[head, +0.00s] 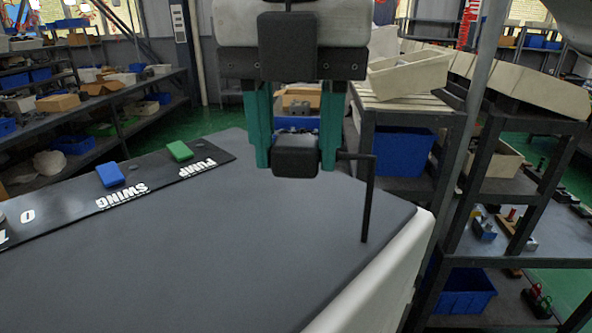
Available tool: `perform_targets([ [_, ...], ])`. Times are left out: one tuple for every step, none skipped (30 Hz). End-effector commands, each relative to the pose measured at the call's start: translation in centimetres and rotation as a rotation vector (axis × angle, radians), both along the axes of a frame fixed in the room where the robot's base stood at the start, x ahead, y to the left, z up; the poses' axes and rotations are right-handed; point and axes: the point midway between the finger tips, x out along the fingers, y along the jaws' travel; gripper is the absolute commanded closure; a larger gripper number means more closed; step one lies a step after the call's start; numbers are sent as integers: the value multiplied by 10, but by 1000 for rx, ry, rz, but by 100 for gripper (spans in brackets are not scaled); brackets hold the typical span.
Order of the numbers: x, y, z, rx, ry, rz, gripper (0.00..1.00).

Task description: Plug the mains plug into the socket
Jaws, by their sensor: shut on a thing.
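My gripper (295,165) hangs at the top middle of the head view, its two teal fingers pointing down. It is shut on a black block, which I take to be the mains plug (297,158). A thin dark rod or cord (368,200) extends right from beside the plug, then bends straight down. The plug appears held above the grey tabletop, but the exact height is hard to judge. Its pins are not visible. I cannot make out a socket in this view.
A black strip (215,152) lies on the tabletop (200,255) at left, marked SWING and PUMP, with a blue block (110,175) and a green block (179,151) on it. The tabletop's middle is clear. Shelves with bins (403,152) stand close behind its right edge.

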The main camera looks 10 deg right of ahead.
Motion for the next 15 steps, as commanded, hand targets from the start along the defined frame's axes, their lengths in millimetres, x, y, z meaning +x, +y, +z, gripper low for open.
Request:
perform_targets([
  [-9,1,13,-2,-9,-2,81],
  [-18,2,14,-2,-7,1,81],
  [-28,3,18,-2,-6,1,81],
  [-35,3,21,-2,-6,1,81],
  [-42,4,24,-1,-6,1,81],
  [-51,5,28,-1,-6,0,81],
  [-57,6,30,-2,-5,1,80],
  [-62,7,33,-1,-5,0,80],
  [-69,7,36,-1,-4,0,80],
  [-73,8,38,-1,-4,0,80],
  [-77,8,40,-1,-3,-1,80],
  [-82,9,42,0,-3,-1,80],
  [-85,9,44,0,-2,0,80],
  [-88,9,45,0,-2,-1,80],
  [-91,10,46,0,-2,-2,80],
])
